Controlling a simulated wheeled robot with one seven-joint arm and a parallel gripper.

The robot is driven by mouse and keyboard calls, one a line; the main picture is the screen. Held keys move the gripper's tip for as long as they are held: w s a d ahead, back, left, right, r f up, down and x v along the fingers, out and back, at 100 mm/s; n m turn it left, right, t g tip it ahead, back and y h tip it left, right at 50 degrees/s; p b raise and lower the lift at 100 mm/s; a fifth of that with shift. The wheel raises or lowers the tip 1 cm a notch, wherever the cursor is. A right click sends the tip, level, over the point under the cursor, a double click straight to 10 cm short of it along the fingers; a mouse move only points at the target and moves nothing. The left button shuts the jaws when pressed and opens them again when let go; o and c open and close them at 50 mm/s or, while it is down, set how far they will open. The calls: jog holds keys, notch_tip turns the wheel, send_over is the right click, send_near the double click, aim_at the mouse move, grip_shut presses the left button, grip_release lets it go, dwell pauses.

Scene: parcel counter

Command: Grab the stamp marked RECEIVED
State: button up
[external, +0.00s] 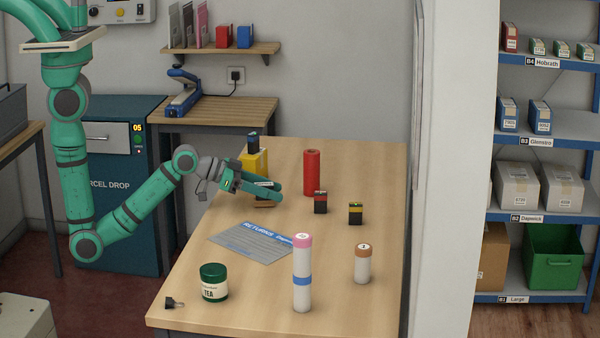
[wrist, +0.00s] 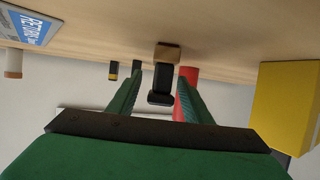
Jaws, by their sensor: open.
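A stamp with a wooden base and black handle (wrist: 161,82) shows between my fingers in the wrist view. In the external view its wooden base (external: 263,206) shows just below my fingers, and they partly hide the rest. My gripper (external: 277,190) is open, with a finger on each side of the stamp; it also shows in the wrist view (wrist: 161,77). I cannot tell whether the fingers touch it. No RECEIVED marking is readable. Two small black-topped blocks, one with red (external: 320,203) and one with yellow-green (external: 355,213), stand to the right.
A red cylinder (external: 311,173) and a yellow block (external: 253,163) stand near my gripper. A returns sheet (external: 250,243), green tea jar (external: 213,284), pink-capped tube (external: 302,263), brown-capped bottle (external: 362,265) and small dark item (external: 172,302) are nearer the front. The counter's right edge is clear.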

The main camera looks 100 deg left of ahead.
jog(key=shift+x, duration=0.95)
jog(key=c, duration=1.1)
jog(key=shift+c, duration=0.2)
jog(key=shift+r, duration=0.15)
